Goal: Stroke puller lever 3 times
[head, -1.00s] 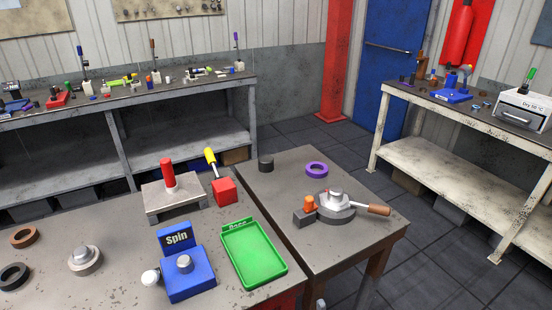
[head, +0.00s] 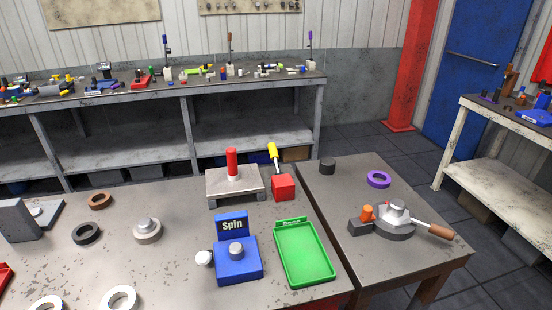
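On the right-hand table stands a round dark grey fixture (head: 395,229) with a metal hub on top. A lever with a brown handle (head: 439,231) sticks out from it to the right, and a small orange knob (head: 367,212) sits at its left. On the main table a red block (head: 284,187) carries a lever with a yellow grip (head: 272,151), tilted up and back to the left. Beside it is a metal stand (head: 219,183) with an upright red handle (head: 231,162). No label shows which lever is the puller's. Neither of my grippers is in view.
A blue "Spin" unit (head: 239,262) and a green tray (head: 304,262) stand at the front of the main table (head: 180,255). Several rings lie on the left. A purple ring (head: 379,179) and dark cylinder (head: 327,166) are on the right table. A cluttered bench (head: 185,92) stands behind.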

